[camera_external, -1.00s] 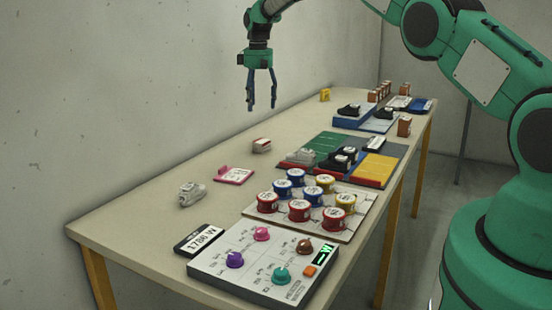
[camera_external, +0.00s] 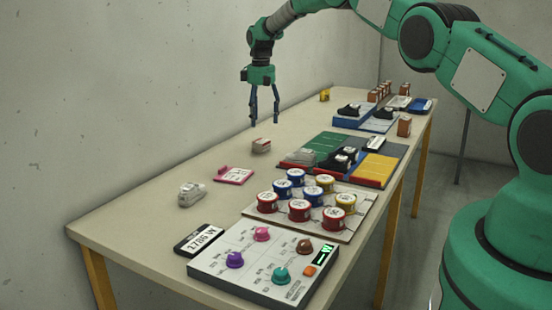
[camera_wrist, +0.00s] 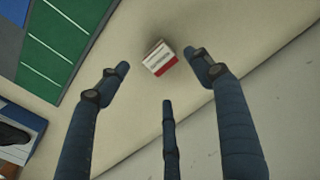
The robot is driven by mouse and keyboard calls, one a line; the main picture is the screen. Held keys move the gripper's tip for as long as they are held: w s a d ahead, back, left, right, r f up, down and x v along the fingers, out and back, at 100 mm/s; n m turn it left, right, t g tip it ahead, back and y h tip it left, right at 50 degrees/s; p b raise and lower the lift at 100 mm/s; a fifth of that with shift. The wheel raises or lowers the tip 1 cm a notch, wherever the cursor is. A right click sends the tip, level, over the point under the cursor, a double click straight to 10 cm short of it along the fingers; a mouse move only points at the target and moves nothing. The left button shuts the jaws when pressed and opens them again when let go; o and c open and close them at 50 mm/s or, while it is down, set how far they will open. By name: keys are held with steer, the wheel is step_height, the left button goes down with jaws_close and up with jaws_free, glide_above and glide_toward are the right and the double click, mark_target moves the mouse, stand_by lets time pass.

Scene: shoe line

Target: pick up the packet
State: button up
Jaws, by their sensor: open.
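The packet (camera_external: 261,146) is a small white box with a red part, lying on the table towards its wall side. In the wrist view the packet (camera_wrist: 159,58) shows white and red faces with dark print, between and beyond my fingertips. My gripper (camera_external: 265,122) is open and points down, above and apart from the packet. In the wrist view my gripper (camera_wrist: 160,80) shows spread blue fingers with nothing between them. The packet's underside is hidden.
A green panel (camera_external: 327,145) with shoes lies right of the packet. Several round tins (camera_external: 299,210) stand on a board. The table around the packet is mostly clear.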

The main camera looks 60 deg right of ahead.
mark_target(261, 141)
steer(key=shift+f, duration=2.4)
steer(key=shift+f, duration=0.1)
steer(key=shift+w+d+f+b, duration=0.1)
steer(key=shift+f+b, duration=0.15)
steer(key=shift+f, duration=1)
steer(key=shift+w+d+f+b, duration=0.1)
steer(key=shift+f+b, duration=0.1)
steer(key=shift+f, duration=1.05)
steer(key=c, duration=1.3)
